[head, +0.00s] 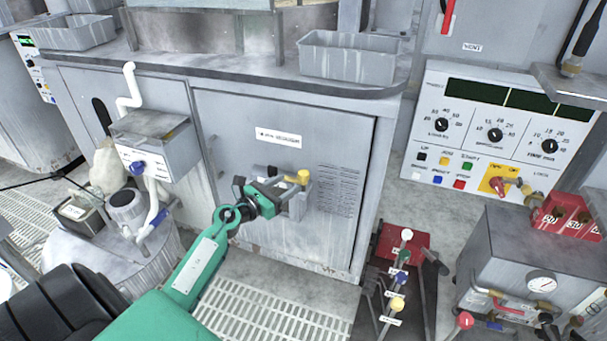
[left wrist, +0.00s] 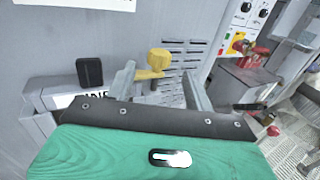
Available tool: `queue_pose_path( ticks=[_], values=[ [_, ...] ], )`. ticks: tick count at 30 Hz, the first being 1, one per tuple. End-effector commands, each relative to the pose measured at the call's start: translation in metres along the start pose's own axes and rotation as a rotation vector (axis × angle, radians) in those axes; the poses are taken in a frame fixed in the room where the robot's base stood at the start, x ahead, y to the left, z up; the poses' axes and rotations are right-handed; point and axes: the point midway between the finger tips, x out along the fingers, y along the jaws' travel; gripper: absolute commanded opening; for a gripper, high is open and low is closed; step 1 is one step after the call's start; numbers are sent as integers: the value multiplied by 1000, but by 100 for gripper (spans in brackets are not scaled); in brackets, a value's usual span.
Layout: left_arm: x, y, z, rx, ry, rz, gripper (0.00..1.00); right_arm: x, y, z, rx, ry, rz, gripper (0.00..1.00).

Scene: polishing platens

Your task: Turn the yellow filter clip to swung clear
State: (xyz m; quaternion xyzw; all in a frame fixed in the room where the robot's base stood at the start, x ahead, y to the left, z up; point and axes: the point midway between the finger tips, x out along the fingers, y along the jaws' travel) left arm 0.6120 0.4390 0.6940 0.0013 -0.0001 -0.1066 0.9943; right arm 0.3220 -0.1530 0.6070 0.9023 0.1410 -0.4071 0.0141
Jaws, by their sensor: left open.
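The yellow filter clip (head: 303,177) sits on a grey filter housing (head: 299,205) on the front of the grey cabinet, just below its label plate. In the left wrist view the yellow clip (left wrist: 154,64) shows its rounded knob and short arm between my two fingers. My left gripper (head: 281,187) is open, with its fingers reaching toward the clip from the left. In the left wrist view the left gripper (left wrist: 161,85) has one finger on each side of the clip, with gaps visible. I cannot tell whether either finger touches it. My right gripper is not in view.
The cabinet door (head: 340,140) has vent slots right of the clip. A black square knob (left wrist: 90,71) is left of the clip. A red stand with coloured levers (head: 403,252) and a gauge box (head: 530,265) stand to the right.

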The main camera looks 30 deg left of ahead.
Motion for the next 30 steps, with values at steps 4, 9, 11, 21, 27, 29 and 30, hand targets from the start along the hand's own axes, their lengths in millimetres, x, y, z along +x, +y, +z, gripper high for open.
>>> queue_pose_path(
  ticks=[4,9,11,21,27,29,30],
  values=[
    [26,0,1,-4,-2,1,53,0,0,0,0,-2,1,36],
    [53,0,0,-4,-2,1,53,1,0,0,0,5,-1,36],
    [60,0,-1,-3,-1,1,53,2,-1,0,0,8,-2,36],
    [80,0,-1,-2,1,0,53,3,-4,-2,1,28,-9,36],
    [80,0,-1,-2,1,0,53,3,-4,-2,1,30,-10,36],
    [80,0,-1,-2,1,0,47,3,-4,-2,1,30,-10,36],
    [80,0,-1,-2,1,0,39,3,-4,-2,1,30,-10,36]
  ],
)
